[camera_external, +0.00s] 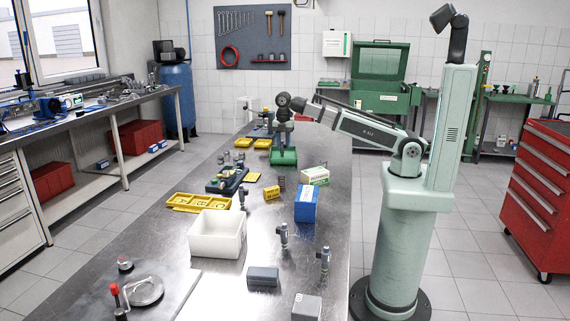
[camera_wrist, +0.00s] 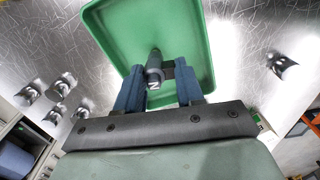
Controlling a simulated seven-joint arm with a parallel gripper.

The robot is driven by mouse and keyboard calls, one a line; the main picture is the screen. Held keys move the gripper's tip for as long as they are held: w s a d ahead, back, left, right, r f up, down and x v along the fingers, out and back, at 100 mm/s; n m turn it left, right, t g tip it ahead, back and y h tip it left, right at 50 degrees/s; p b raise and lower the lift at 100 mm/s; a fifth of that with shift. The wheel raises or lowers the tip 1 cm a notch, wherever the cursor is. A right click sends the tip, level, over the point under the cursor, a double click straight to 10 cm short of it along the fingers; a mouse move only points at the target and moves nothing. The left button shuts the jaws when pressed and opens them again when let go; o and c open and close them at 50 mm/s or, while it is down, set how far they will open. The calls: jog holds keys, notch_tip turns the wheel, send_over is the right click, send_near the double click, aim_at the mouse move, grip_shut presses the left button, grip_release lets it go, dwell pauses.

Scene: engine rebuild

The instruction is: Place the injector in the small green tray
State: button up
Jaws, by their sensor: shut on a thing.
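The small green tray (camera_external: 283,157) stands on the metal workbench, toward its far end. It also fills the upper middle of the wrist view (camera_wrist: 112,30). My gripper (camera_external: 283,133) is above the tray with its fingers pointing down. In the wrist view my gripper (camera_wrist: 158,84) is shut on the injector (camera_wrist: 154,62), a small grey, metallic part between the two blue fingers. The injector shows over the tray's floor. I cannot tell whether it touches the floor. In the external view the injector is too small and hidden to make out.
A white bin (camera_external: 217,235), yellow trays (camera_external: 198,203), a blue box (camera_external: 306,204) and a green-and-white box (camera_external: 315,176) stand nearer on the bench. Several small metal parts lie left of the tray in the wrist view (camera_wrist: 63,84). Another metal part (camera_wrist: 283,66) is at right.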

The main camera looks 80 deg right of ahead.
jog(key=o, duration=1)
jog(key=shift+o, duration=0.2)
jog(key=shift+r, duration=3.85)
